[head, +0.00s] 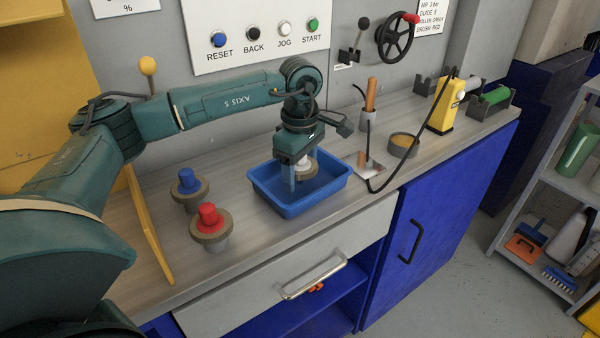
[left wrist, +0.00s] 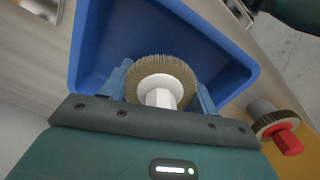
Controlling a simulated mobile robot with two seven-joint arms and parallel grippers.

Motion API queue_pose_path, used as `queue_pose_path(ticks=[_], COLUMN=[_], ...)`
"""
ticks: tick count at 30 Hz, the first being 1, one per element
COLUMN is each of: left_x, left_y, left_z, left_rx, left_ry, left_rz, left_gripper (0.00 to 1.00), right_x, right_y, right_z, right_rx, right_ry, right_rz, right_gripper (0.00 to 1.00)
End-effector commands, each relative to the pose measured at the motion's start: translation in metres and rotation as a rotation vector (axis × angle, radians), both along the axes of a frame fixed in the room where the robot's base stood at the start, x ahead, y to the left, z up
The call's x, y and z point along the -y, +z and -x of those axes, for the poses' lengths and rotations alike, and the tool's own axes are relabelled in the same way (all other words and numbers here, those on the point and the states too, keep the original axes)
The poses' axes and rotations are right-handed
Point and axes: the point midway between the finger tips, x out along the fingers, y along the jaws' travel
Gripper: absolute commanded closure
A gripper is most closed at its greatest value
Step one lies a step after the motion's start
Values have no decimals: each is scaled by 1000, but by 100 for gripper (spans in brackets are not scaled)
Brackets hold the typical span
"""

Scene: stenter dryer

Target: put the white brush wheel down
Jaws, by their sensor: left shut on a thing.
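My left gripper (head: 304,180) reaches down into the blue tray (head: 262,192) with its fingers on either side of the white brush wheel (head: 306,167). It is shut on the wheel. The wheel has a white hub and a tan bristle ring. In the left wrist view, the white brush wheel (left wrist: 160,83) sits between the finger pads of my left gripper (left wrist: 162,95), with the blue tray (left wrist: 180,35) around and beneath it. I cannot tell whether the wheel touches the tray floor. My right gripper is not in view.
A blue-knobbed brush wheel (head: 188,188) and a red-knobbed one (head: 210,224) stand on the bench left of the tray. Right of it are a soldering-iron-like tool (head: 370,104), a round tan-filled dish (head: 403,145) and a yellow device (head: 444,108). Bench in front is clear.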

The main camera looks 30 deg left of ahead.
Motion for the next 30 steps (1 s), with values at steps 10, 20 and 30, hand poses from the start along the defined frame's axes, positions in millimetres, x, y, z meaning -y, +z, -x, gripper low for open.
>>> queue_pose_path(ticks=[10, 20, 30], left_x=[0, 0, 0], left_y=[-8, -9, -3], left_z=[0, 0, 0], left_rx=[1, 1, 2], left_ry=[0, -1, -1], left_rz=[1, 1, 1], left_gripper=[67, 19, 18], right_x=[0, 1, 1], right_y=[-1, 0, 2], right_z=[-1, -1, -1], right_rx=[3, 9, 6], right_ry=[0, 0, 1], right_rz=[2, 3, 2], right_gripper=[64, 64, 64])
